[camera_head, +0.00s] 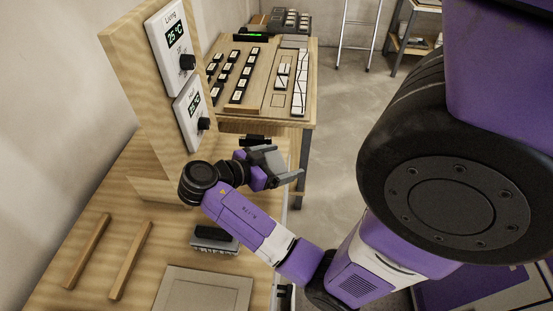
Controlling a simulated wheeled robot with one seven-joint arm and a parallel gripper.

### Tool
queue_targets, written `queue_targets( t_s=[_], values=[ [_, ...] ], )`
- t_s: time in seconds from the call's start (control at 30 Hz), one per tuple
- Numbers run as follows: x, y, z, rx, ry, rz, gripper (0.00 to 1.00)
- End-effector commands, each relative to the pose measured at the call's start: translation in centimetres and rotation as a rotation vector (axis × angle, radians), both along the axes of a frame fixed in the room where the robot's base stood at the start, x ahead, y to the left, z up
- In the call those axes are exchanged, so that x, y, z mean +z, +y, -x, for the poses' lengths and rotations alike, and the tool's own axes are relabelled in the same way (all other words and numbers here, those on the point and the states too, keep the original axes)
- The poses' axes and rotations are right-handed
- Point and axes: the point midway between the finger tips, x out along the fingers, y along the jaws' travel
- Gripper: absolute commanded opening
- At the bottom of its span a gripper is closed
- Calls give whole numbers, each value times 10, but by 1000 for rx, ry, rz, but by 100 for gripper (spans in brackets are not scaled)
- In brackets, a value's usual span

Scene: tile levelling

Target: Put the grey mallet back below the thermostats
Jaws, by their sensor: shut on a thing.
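Two white thermostats are on an upright wooden board at the left: the upper one, "Living" (168,28), reads 25 °C, and the lower one (184,128) has a similar display and black knob. My gripper (284,174) is to the right of the board's foot, near the right edge of the bench. It is shut on a grey thing (266,160), which looks like the grey mallet. The fingers and wrist hide much of it, so its outline and handle are hard to tell.
The wooden bench (100,255) carries two wooden strips (88,250) (130,260), a dark-topped grey block (214,240) and a pale square panel (203,292). A second table behind holds black-labelled pieces (243,88) and tiles (299,85). Bench is bare below the board.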

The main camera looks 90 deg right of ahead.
Motion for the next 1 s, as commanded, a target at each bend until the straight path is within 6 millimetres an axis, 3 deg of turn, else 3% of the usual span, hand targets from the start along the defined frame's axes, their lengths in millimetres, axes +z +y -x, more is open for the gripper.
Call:
queue_targets(
  t_s=[0.5,1.0],
  values=[
    [-52,0,-1,2,-1,1,23],
    [-59,0,-1,2,-1,2,23]
  ],
)
